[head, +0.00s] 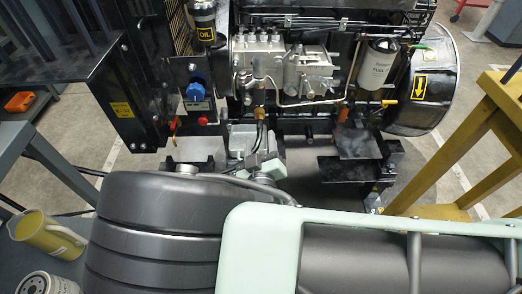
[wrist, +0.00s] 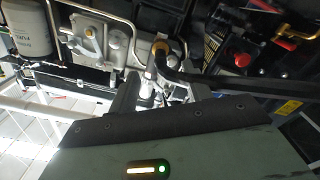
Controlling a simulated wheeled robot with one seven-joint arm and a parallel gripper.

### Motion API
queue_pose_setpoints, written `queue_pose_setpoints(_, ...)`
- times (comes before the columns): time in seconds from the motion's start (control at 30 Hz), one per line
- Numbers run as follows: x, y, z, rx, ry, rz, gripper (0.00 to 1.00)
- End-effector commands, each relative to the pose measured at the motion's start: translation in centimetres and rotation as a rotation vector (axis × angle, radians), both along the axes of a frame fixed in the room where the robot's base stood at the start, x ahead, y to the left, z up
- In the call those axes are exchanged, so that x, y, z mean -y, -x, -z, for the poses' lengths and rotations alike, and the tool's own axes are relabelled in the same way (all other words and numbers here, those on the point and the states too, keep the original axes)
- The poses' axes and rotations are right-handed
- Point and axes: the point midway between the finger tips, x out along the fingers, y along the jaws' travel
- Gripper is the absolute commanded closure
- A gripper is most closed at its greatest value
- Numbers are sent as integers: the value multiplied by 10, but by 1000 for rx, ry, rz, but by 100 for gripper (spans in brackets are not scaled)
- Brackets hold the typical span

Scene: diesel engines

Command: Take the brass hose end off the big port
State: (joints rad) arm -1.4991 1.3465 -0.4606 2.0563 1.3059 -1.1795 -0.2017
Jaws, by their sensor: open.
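The brass hose end (head: 259,112) is on the engine's front, below the silver injection pump, with a black hose hanging from it. In the wrist view the brass hose end (wrist: 160,47) is a ringed nut at upper middle, and its black hose bends away to the right. The big port is hidden behind it. My gripper (head: 246,130) is just below the hose end in the head view. In the wrist view my gripper (wrist: 153,88) is open, its fingers short of the brass nut. I see nothing held; contact with the hose cannot be told.
A blue-capped unit (head: 197,95) and a red knob (head: 203,121) sit left of the hose end. Thin metal pipes and a white fuel filter (head: 377,66) are to the right. A black bracket (head: 358,142) stands lower right. A yellow stand (head: 470,150) is at far right.

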Motion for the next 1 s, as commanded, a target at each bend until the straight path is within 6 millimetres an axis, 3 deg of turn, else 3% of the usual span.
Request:
queue_pose_setpoints(0.6,2,-59,1,-2,-3,1,51)
queue_pose_setpoints(1.0,2,-76,0,-1,-1,-2,51)
